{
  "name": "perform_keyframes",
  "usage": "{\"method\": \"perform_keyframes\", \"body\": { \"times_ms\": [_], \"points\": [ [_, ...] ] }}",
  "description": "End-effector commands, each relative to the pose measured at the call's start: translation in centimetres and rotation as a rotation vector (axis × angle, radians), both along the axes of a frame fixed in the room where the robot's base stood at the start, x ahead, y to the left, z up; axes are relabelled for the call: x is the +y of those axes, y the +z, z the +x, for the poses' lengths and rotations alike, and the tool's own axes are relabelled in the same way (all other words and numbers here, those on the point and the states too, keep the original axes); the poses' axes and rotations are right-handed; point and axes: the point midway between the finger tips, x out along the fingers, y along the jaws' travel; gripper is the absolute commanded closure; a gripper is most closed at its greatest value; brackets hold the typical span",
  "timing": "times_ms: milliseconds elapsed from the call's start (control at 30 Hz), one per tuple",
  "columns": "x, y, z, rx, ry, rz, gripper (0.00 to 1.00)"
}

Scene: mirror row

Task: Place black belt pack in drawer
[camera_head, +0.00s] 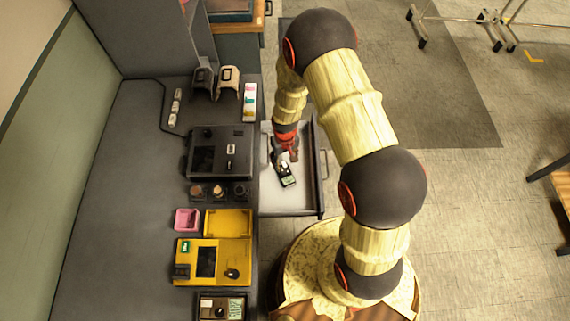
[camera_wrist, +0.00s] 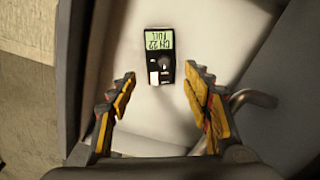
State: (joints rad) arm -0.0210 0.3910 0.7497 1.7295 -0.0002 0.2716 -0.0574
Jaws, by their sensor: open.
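The black belt pack (camera_head: 287,179) lies face up on the white floor of the open drawer (camera_head: 304,198). In the wrist view the belt pack (camera_wrist: 159,42) shows a lit green display, a dark knob and a white switch. My gripper (camera_head: 287,155) is over the drawer. In the wrist view its yellow-padded fingers (camera_wrist: 160,74) are spread apart, one to each side of the pack's lower end, with gaps between. Nothing is held. The drawer floor (camera_wrist: 112,62) is bare around the pack.
A grey counter (camera_head: 110,200) runs along the left, with a black case (camera_head: 217,150), a yellow device (camera_head: 212,262), a pink tray (camera_head: 187,219) and several knobs. The drawer handle (camera_head: 324,164) faces right. Open floor lies beyond.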

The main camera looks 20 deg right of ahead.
Motion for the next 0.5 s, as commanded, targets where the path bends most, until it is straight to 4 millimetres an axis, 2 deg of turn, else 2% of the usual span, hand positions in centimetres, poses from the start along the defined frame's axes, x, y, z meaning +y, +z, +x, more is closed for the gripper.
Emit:
{"method": "perform_keyframes", "body": {
  "times_ms": [33,200,500],
  "points": [
    [0.0,0.9,0.1,-0.002,0.0,0.0,0.51],
    [0.0,2.1,0.0,0.0,0.0,0.0,0.51],
    [0.0,2.2,0.0,0.0,0.0,0.0,0.51]
  ]
}}
